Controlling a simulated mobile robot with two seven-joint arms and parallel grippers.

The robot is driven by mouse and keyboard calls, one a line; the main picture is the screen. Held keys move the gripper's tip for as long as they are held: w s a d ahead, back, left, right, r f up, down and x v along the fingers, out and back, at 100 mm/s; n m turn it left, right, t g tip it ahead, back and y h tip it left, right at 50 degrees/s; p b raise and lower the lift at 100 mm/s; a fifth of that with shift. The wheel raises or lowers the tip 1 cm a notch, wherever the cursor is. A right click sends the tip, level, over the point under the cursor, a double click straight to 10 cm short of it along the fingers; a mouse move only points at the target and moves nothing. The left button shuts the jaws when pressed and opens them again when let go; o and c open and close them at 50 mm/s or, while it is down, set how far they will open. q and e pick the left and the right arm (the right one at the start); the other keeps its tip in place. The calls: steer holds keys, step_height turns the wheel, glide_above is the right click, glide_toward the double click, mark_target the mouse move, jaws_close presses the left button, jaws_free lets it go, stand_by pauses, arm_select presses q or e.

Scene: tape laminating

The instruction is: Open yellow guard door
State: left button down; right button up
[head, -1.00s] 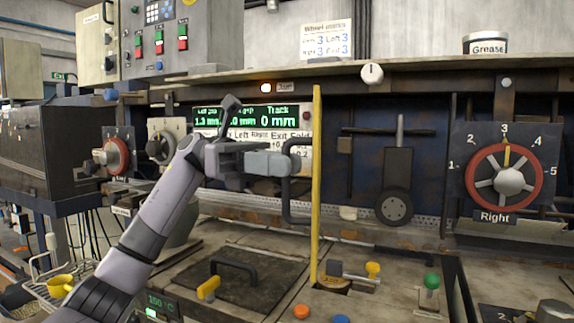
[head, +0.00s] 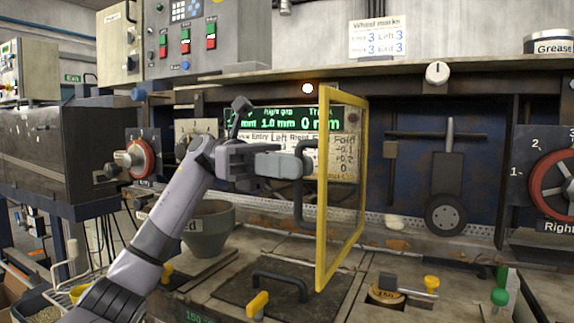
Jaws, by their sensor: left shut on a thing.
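The yellow guard door (head: 322,215) is a yellow frame with a clear pane, standing upright and swung out from the machine, seen at an angle. A dark bar handle (head: 301,190) is on its left side. My left gripper (head: 298,165) reaches in from the left and is shut on the upper part of this handle. The fingertips partly hide the handle. My right gripper is not in view.
Behind the door are a green display (head: 250,118) and a settings sheet. Below are a black-handled hatch (head: 280,285), yellow knobs (head: 257,304) and a green knob (head: 499,297). A grey pot (head: 208,230) stands beside my left arm. A red dial (head: 560,185) is at the right.

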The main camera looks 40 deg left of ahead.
arm_select(q)
steer(key=shift+w+a, duration=0.2)
steer(key=shift+a, duration=0.15)
steer(key=c, duration=1.2)
jaws_free()
steer(key=shift+w+d, duration=0.1)
steer(key=shift+w, duration=0.1)
steer(key=shift+o, duration=0.2)
steer(key=a, duration=0.7)
